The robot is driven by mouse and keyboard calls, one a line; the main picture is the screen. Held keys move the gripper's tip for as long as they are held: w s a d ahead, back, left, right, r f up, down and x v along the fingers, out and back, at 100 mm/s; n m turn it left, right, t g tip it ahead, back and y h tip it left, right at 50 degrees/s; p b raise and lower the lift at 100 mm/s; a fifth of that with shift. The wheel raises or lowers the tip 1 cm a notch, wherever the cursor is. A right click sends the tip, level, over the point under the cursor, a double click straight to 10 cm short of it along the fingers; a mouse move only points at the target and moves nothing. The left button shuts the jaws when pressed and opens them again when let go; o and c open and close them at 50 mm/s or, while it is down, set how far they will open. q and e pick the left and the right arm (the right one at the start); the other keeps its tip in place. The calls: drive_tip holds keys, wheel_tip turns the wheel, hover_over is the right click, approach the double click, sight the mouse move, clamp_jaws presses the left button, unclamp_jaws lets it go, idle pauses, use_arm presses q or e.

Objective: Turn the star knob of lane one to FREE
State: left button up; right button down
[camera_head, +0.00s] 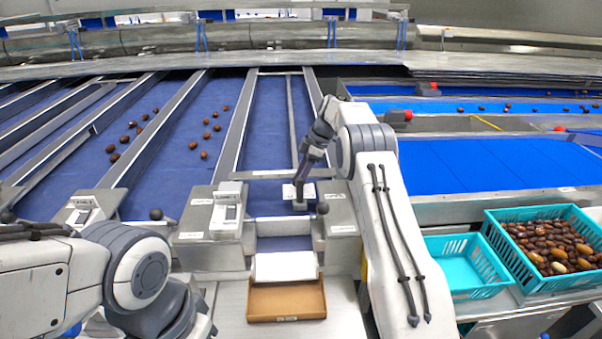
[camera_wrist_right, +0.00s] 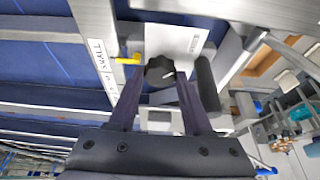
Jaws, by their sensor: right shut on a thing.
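The black star knob (camera_wrist_right: 160,70) shows in the right wrist view, with a short white mark on its face. My right gripper (camera_wrist_right: 158,82) is shut on it, one dark finger on each side. In the head view my right gripper (camera_head: 300,204) reaches down onto the white plate (camera_head: 288,192) between the lane rails. There the fingers and arm mostly hide the knob. The lettering around the knob is too small to read, so its setting cannot be told. My left arm comes in at the lower left, but its gripper is out of view.
A brown tray (camera_head: 287,317) sits below the lane's mouth. A teal crate full of dates (camera_head: 490,236) and an emptier teal basket (camera_head: 465,292) stand at right. Several dates lie on the blue lanes at left. Black ball knobs (camera_head: 323,208) stand beside the lane ends.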

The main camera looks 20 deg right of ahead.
idle(0.4)
drive_tip(key=shift+c, duration=1.6)
unclamp_jaws()
drive_tip(key=shift+r, duration=0.1)
drive_tip(key=shift+d+r, duration=0.2)
drive_tip(key=shift+r, duration=0.05)
drive_tip(key=v, duration=0.9)
drive_tip(key=shift+r, duration=0.3)
drive_tip(key=shift+s, duration=0.1)
